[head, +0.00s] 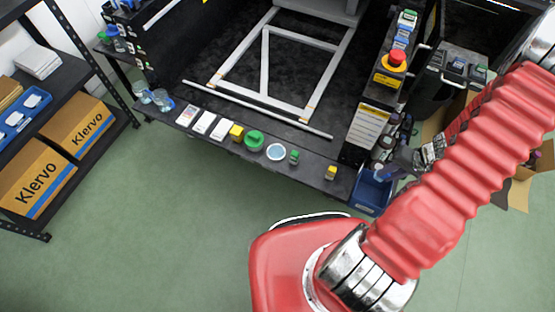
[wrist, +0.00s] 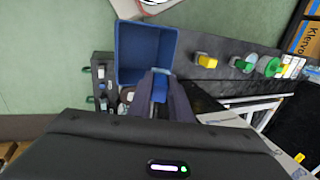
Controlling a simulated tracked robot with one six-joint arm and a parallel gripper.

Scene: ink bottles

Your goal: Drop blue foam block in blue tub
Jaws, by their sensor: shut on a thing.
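The blue tub (head: 366,208) stands on the floor in the head view, against the right end of the black bench ledge. In the wrist view the blue tub (wrist: 124,50) is open toward the camera, and what shows of its inside looks empty. My gripper (wrist: 160,86) is shut on the blue foam block (wrist: 160,88), at the tub's near edge in the picture. The block overlaps the tub's near rim in this view; I cannot tell its height above it. In the head view my dark gripper (head: 398,163) is just right of and above the tub, and the block cannot be made out.
A yellow bottle (head: 331,172) stands on the ledge next to the tub; green-capped bottles (head: 254,140) and a round blue-white dish (head: 276,151) stand farther left. Several bottles (head: 384,147) crowd behind the tub. The green floor (head: 180,220) in front is clear.

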